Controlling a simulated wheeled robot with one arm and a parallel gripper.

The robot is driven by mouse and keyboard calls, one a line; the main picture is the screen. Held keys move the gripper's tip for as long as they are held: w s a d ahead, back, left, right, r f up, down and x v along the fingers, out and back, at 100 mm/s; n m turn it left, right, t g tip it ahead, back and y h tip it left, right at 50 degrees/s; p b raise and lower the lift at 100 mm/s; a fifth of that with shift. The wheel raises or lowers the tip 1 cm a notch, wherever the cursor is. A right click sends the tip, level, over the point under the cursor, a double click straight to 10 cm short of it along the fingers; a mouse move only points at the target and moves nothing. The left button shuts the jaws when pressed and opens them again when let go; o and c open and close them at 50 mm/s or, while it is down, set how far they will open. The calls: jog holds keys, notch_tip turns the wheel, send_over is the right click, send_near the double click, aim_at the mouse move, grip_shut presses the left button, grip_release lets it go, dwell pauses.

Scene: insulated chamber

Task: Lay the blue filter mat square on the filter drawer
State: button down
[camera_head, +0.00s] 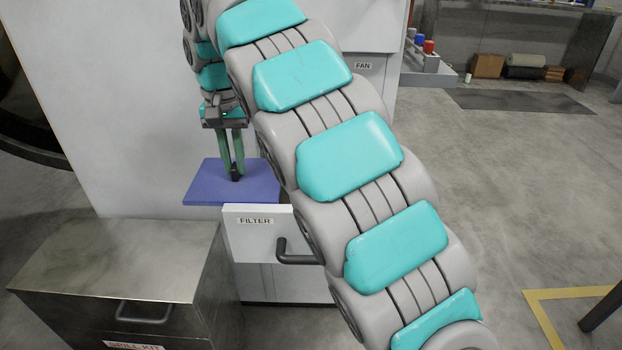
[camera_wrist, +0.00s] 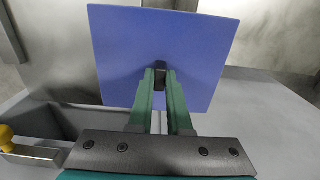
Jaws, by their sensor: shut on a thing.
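The blue filter mat (camera_head: 207,187) is a flat square plate with a small dark knob in its middle. My gripper (camera_head: 236,172) points down and is shut on that knob; the wrist view shows both green fingers (camera_wrist: 165,82) closed on it, with the mat (camera_wrist: 125,45) beyond. The filter drawer (camera_head: 258,238), with its FILTER label and dark handle, is pulled out. In the head view the mat is at about the drawer's top and reaches past its left side. My arm hides the drawer's right part. I cannot tell whether mat and drawer touch.
A metal cabinet (camera_head: 115,262) with a handle and a label stands at the lower left, close to the drawer. A tall grey housing (camera_head: 130,110) rises behind the mat. A yellow knob (camera_wrist: 6,134) shows at the left in the wrist view. Open floor (camera_head: 500,190) lies to the right.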

jog(key=d, duration=1.3)
jog(key=shift+s+d+p, duration=0.25)
jog(key=shift+d+p, duration=0.1)
jog(key=shift+d, duration=0.05)
jog(key=shift+f, duration=1.75)
jog(key=shift+f, duration=0.2)
jog(key=c, duration=0.9)
grip_release()
jog(key=shift+o, duration=0.2)
jog(key=shift+r, duration=0.1)
notch_tip(320, 180, up, 12)
jog(key=p, duration=0.2)
